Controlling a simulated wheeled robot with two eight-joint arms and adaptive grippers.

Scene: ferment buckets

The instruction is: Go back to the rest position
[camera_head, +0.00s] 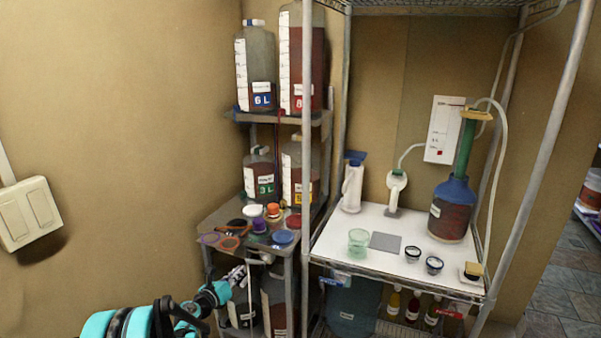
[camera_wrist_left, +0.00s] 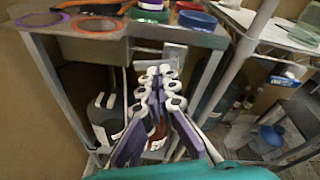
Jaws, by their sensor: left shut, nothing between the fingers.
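My left gripper (camera_head: 238,274) is at the lower middle of the head view, in front of the small shelf, just below its tabletop level. In the left wrist view its fingers (camera_wrist_left: 157,82) are together and hold nothing. They point at the front of the shelf below the tabletop edge. I cannot tell if they touch the shelf. My teal left arm comes in from the bottom left. My right gripper is in neither view.
The small shelf (camera_head: 222,220) holds lids and caps on its top and dark containers below. Large jugs, including the 6 L jug (camera_head: 257,65), stand higher. A white-topped rack (camera_head: 340,245) with a blue-topped bottle (camera_head: 452,210) stands right.

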